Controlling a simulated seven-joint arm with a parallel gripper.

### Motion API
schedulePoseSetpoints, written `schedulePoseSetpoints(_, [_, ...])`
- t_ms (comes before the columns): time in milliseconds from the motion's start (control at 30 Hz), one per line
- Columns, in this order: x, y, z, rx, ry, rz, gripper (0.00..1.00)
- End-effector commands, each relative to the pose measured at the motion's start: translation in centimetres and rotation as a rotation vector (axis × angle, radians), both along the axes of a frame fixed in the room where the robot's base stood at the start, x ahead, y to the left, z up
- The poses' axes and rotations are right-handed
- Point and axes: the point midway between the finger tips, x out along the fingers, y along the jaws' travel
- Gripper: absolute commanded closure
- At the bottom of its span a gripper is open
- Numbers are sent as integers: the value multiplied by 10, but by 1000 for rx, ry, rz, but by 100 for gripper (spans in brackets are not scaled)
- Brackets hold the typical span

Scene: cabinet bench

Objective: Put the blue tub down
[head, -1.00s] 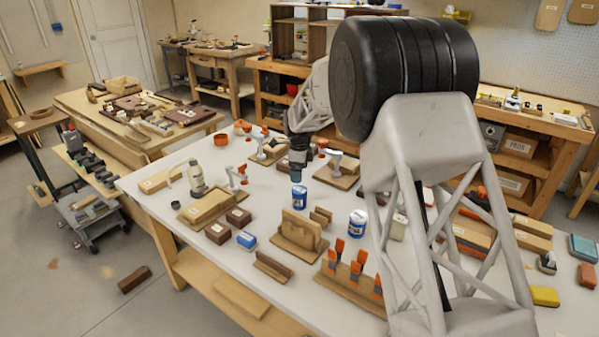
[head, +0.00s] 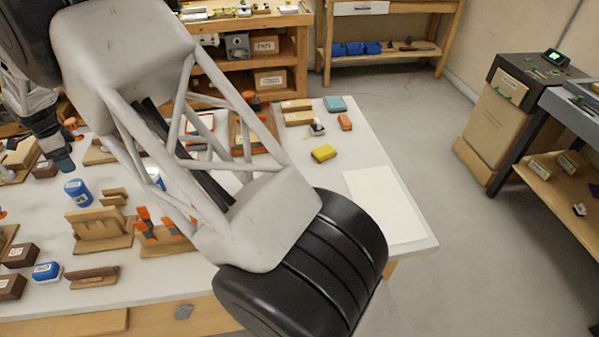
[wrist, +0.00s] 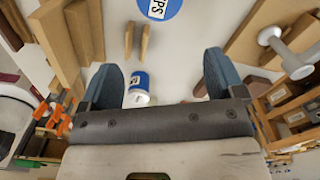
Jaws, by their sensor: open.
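A blue tub (head: 77,191) with a white label stands upright on the white bench in the head view. My gripper (head: 63,161) is just above it and slightly left, at the end of my arm. In the wrist view my gripper (wrist: 160,80) shows its two blue-grey fingers spread, with nothing held between them. A second blue-and-white tub (head: 155,178) is mostly hidden behind my arm in the head view. A blue-and-white tub (wrist: 138,90) also shows lower down between the fingers.
A slotted wooden stand (head: 98,228) and a wooden holder with orange-handled tools (head: 160,232) stand in front of the tubs. A small blue box (head: 46,271) lies front left. A yellow block (head: 324,153) and a bare white sheet (head: 385,205) are at right, where the bench is clearer.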

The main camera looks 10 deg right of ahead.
Motion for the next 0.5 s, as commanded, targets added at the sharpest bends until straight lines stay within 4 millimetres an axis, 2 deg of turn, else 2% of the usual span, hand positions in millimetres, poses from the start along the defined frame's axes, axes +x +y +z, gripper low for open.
schedulePoseSetpoints(200, [10,-64,42,9,-14,64,12])
schedulePoseSetpoints(500, [10,-164,98,18,-35,182,12])
